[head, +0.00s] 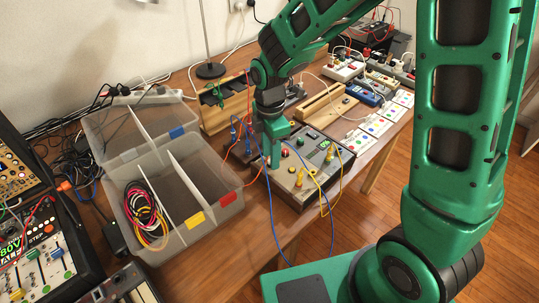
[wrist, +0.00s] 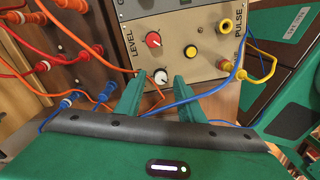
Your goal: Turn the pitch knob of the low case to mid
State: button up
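The grey case (head: 312,172) with a small lit display stands on the wooden table in the head view. In the wrist view its panel (wrist: 202,66) carries a red knob (wrist: 153,39) by the word LEVEL, a yellow button (wrist: 190,51) by PULSE, and a white-capped knob (wrist: 160,76). No pitch label is readable. My gripper (wrist: 158,86) points at the panel, its green fingers apart on either side of the white-capped knob, with gaps showing. In the head view my gripper (head: 274,156) is over the case's left part and hides the knob there.
Blue and yellow cables (head: 322,196) hang over the case's front edge. Orange and blue plugs (wrist: 70,98) crowd the left of my fingers. A clear divided organiser box (head: 178,193) stands left of the case; a wooden rack (head: 322,106) and more devices lie behind.

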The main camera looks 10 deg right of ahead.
jog(key=shift+f, duration=0.45)
grip_shut()
